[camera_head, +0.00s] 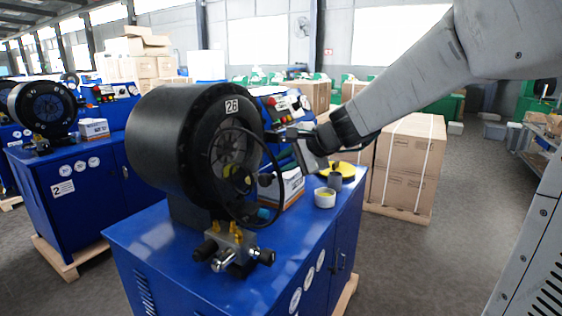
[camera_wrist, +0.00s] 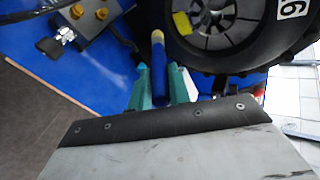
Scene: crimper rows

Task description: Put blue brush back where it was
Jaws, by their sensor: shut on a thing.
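In the wrist view, the blue brush (camera_wrist: 159,68) has a blue body and a tan end that points away from my wrist. My gripper (camera_wrist: 160,76), with teal fingers, is shut around its blue part. The brush is beside the front face of the black round crimper head (camera_wrist: 235,45). In the head view, my arm reaches in from the upper right to the right side of the crimper head marked 26 (camera_head: 175,140). A black ring-shaped cable partly covers the gripper area there, and I cannot make out the brush clearly.
The crimper stands on a blue cabinet (camera_head: 155,240) with brass fittings and a valve block (camera_head: 228,245) at its front. A white cup (camera_head: 325,198), a grey cup (camera_head: 335,181), a yellow disc (camera_head: 346,169) and a small box (camera_head: 288,187) crowd its right side.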

